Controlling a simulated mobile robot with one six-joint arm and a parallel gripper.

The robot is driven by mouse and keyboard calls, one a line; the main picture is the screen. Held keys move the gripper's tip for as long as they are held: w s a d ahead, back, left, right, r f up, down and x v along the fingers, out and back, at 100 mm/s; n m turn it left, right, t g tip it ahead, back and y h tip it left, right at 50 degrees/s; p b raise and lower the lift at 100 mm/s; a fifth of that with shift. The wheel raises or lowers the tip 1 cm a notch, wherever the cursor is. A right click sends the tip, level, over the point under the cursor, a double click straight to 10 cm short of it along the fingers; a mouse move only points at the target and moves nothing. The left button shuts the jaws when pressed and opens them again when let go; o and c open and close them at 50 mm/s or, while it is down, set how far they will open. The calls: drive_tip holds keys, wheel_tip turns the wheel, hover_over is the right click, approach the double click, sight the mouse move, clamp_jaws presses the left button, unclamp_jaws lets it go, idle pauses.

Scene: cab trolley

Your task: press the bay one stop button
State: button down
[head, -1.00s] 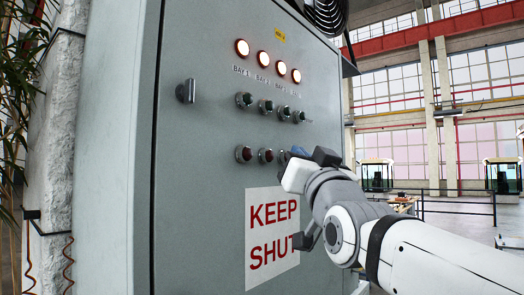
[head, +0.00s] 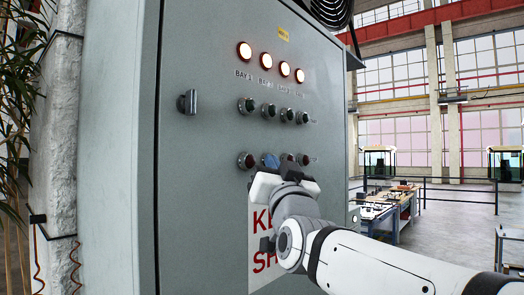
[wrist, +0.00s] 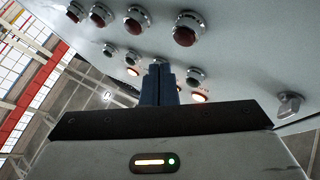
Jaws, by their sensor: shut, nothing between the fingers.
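The bay one stop button (head: 246,160) is the leftmost red button in the lower row on the grey cabinet, below the leftmost green button and the BAY 1 lamp. In the wrist view it is the large red button (wrist: 187,32) nearest the door handle. My gripper (head: 270,160) is shut and empty. Its blue fingertips show just right of the bay one button in the head view, over the second red button, which they hide. In the wrist view the closed fingers (wrist: 158,82) stand apart from the red row. I cannot tell whether they touch the panel.
Green buttons (head: 268,110) sit above the red row, with lit lamps (head: 262,60) over them. A door handle (head: 187,102) is to the left. My gripper partly covers the KEEP SHUT sign (head: 262,232). A workbench (head: 398,208) stands behind at right.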

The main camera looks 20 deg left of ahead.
drive_tip(key=shift+w+a, duration=0.35)
drive_tip(key=shift+a, duration=0.5)
idle(1.5)
drive_tip(key=shift+a, duration=0.4)
drive_tip(key=shift+w+a, duration=0.15)
drive_tip(key=shift+a, duration=0.2)
idle(0.6)
drive_tip(key=shift+d+f, duration=0.1)
drive_tip(key=shift+s+d+b, duration=0.3)
drive_tip(key=shift+d+b, duration=0.35)
drive_tip(key=shift+b, duration=0.1)
